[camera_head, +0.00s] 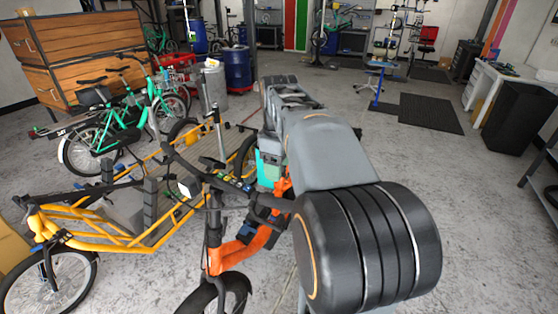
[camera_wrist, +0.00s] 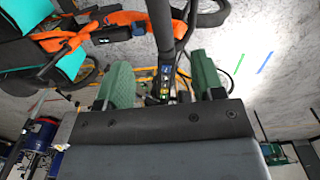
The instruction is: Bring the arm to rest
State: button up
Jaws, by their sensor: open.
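My gripper (camera_wrist: 163,82) shows in the wrist view with its two green ribbed fingers apart. A black bar with small coloured buttons (camera_wrist: 165,85) shows in the gap between the fingers; whether it touches them I cannot tell. In the head view my grey arm (camera_head: 325,150) reaches forward across the middle, and my gripper cannot be made out there. An orange cargo bike (camera_head: 262,240) stands just left of and below my arm, partly hidden by it. Its orange frame (camera_wrist: 110,22) and teal panels also show at the upper left of the wrist view.
A yellow cargo bike (camera_head: 120,235) and a green bike (camera_head: 105,130) stand on the left, near wooden crates (camera_head: 75,55). A blue barrel (camera_head: 238,70) stands behind. A blue stool (camera_head: 378,85) and white bench (camera_head: 500,90) are on the right. The floor right of my arm is mostly clear.

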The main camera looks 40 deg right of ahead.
jog(key=shift+r, duration=0.5)
jog(key=f+m, duration=0.3)
jog(key=m, duration=0.1)
jog(key=shift+w+f+t, duration=0.25)
jog(key=shift+w+t, duration=0.15)
jog(key=f, duration=0.1)
jog(key=a+m, duration=0.1)
jog(key=a+f, duration=0.1)
jog(key=shift+s+f+m+t+h, duration=0.3)
jog(key=shift+m, duration=0.1)
jog(key=s+a+f+t, duration=0.1)
jog(key=s+a+f, duration=0.2)
jog(key=a, duration=0.3)
jog(key=s+a+f+t, duration=0.1)
jog(key=s+a+f, duration=0.2)
jog(key=a, duration=0.3)
jog(key=shift+s+a+f+t, duration=0.15)
jog(key=shift+s+a+t, duration=0.2)
jog(key=shift+s, duration=0.3)
